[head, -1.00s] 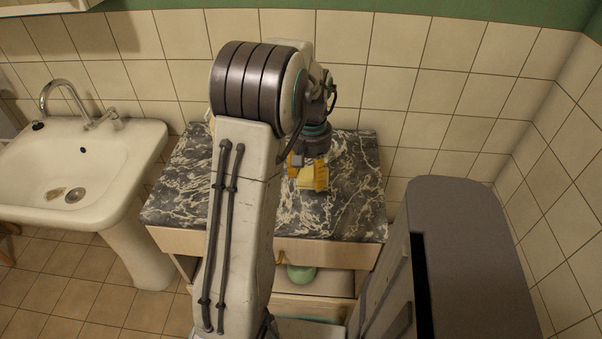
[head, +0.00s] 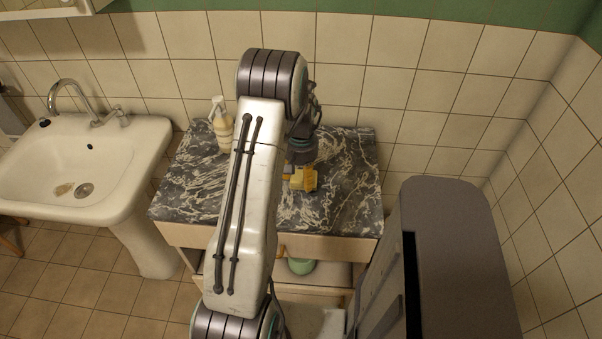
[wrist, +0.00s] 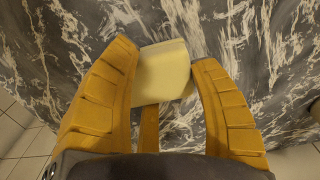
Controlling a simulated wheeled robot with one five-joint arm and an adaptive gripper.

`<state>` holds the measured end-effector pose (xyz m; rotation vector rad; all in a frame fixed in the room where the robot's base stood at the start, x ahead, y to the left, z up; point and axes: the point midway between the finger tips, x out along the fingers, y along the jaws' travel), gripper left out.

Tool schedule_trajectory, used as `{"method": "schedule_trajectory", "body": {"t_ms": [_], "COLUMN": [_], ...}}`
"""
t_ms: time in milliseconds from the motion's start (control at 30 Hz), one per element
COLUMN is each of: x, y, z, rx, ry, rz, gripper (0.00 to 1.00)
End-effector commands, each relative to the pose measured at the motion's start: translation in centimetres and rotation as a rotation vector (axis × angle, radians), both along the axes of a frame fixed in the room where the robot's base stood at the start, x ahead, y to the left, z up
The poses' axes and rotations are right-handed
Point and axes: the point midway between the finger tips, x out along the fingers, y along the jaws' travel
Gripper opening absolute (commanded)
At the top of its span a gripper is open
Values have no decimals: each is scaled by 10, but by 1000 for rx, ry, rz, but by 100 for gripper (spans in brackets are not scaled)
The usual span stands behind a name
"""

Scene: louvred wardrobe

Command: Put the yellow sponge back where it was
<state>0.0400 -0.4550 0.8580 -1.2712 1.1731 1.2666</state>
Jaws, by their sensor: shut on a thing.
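The pale yellow sponge (wrist: 163,76) sits between the two orange-yellow fingers of my gripper (wrist: 166,58) in the wrist view. My gripper is shut on it, with one finger against each side. In the head view my gripper (head: 301,178) points down over the dark marbled counter top (head: 340,200), right of its middle. There the fingers and the arm mostly hide the sponge. I cannot tell whether the sponge touches the counter or is just above it.
A cream pump bottle (head: 221,128) stands at the counter's back left. A white sink (head: 95,165) is to the left. A tall grey cabinet (head: 455,260) stands front right. A green object (head: 301,266) lies below the counter. The counter's right side is clear.

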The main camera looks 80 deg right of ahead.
Motion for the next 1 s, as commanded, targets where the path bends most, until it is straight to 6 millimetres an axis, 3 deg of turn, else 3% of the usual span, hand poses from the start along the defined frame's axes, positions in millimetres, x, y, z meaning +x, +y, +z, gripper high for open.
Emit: {"method": "schedule_trajectory", "body": {"t_ms": [467, 500, 733, 1000], "x": [0, 0, 0, 0], "y": [0, 0, 0, 0], "z": [-6, -6, -5, -4], "rx": [-2, -2, -2, -2], "ry": [0, 0, 0, 0], "rz": [0, 0, 0, 0], "gripper": [24, 60, 81, 82]}}
